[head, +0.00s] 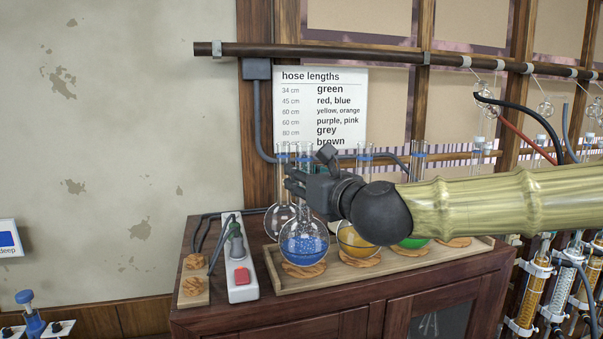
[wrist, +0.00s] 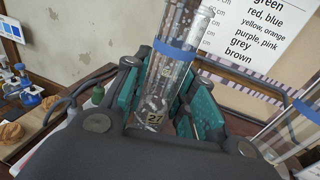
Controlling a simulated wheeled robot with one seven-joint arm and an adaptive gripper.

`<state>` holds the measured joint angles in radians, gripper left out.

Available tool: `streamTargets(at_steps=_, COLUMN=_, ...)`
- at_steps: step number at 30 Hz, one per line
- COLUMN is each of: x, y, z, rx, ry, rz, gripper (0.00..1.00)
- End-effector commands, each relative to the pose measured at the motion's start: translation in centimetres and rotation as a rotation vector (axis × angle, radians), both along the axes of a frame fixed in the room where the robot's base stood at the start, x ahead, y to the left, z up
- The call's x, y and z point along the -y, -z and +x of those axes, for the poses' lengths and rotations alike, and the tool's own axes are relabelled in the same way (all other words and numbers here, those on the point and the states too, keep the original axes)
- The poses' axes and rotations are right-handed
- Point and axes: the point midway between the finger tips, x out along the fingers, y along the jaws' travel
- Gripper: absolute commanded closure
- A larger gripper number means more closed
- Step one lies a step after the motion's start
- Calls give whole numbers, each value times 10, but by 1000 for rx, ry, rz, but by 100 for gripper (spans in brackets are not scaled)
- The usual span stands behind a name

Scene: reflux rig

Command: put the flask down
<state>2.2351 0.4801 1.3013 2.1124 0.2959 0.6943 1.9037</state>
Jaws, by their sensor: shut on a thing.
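The flask (head: 304,246) is round-bottomed with blue liquid and a long clear neck. In the head view it is upright at the left front of the wooden tray, over a cork ring (head: 304,269); I cannot tell whether it rests on the ring. My gripper (head: 293,180) is shut around the neck from the right. In the wrist view the gripper's teal pads (wrist: 165,100) lie on both sides of a clear neck (wrist: 178,62) with a blue band. The flask's bulb is hidden in the wrist view.
The tray (head: 400,266) also holds flasks with yellow (head: 355,242) and green liquid close to the right, and a clear flask (head: 281,221) behind. A power strip (head: 240,270) with a red switch stands left of the tray on the cabinet. A loose cork-ring board (head: 194,283) lies further left.

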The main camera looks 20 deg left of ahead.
Motion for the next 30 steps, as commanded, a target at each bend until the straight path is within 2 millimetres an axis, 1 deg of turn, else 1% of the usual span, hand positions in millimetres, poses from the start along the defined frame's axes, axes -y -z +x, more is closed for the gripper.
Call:
streamTargets(at_steps=14, x=0, y=7, z=0, rx=2, ry=0, rz=1, gripper=100)
streamTargets(at_steps=15, x=0, y=6, z=-1, rx=1, ry=-1, rz=1, gripper=70)
streamTargets(at_steps=18, x=0, y=6, z=-1, rx=1, ry=-1, rz=1, gripper=52)
streamTargets(at_steps=26, x=0, y=6, z=-1, rx=1, ry=-1, rz=1, gripper=52)
streamTargets(at_steps=30, x=0, y=3, z=-1, rx=1, ry=-1, rz=0, gripper=52)
